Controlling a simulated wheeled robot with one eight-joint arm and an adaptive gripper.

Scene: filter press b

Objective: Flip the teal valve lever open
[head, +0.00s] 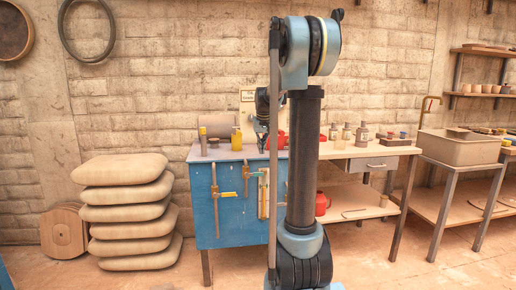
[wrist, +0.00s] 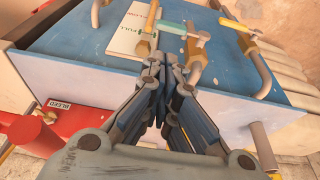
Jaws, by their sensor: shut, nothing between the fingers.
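The teal valve lever (wrist: 172,27) lies across the top of a brass valve on a grey pipe, just beyond my fingertips in the wrist view. Its free end points left there, over a cream FULL FLOW sign (wrist: 130,30). In the head view the teal lever (head: 262,171) shows small on the front of the blue cabinet (head: 205,215), partly hidden by my arm. My gripper (wrist: 172,68) is shut and empty, pointing toward the valve. A gap to the lever seems to remain. In the head view my gripper (head: 262,146) is partly hidden, above the lever.
A second valve with a yellow lever (wrist: 235,25) sits on a neighbouring pipe, to the right in the wrist view. A red part with a BLEED label (wrist: 60,105) is at lower left there. Stacked sacks (head: 125,205) stand left of the cabinet, a workbench (head: 370,150) right.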

